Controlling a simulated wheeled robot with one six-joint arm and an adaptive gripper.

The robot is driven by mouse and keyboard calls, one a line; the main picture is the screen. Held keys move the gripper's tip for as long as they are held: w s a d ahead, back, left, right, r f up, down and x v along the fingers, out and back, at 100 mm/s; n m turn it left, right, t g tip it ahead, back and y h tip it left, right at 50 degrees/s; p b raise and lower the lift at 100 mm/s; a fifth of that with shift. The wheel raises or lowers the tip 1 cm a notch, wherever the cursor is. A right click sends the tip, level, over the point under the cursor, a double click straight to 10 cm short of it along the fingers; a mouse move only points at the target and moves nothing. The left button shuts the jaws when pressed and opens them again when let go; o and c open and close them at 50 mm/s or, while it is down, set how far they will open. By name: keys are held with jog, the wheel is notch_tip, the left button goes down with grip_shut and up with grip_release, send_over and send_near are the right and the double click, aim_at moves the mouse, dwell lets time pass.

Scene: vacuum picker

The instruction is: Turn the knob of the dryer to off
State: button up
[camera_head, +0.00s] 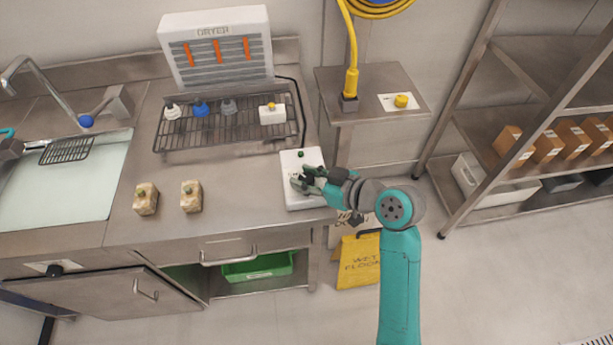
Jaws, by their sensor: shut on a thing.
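The dryer (217,46) is a white unit with orange strips, standing at the back of the steel counter. A cable runs from its side down towards a white control box (294,161) with a small green button or light (300,153) on top. My gripper (302,182) is over the middle of this box, coming from the right, and is shut on the knob. The fingers hide the knob, so I cannot see which way it points.
A wire rack (228,141) with small bottles and a white block (272,114) stands before the dryer. Two beige blocks (146,198) (191,196) sit at left. A side table (338,84) holds a yellow knob (401,101). A yellow floor sign (358,262) stands below.

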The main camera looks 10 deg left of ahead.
jog(key=shift+f, duration=0.1)
dwell(0.4)
jog(key=o, duration=1.2)
jog(key=shift+c, duration=0.2)
jog(key=v, duration=1.2)
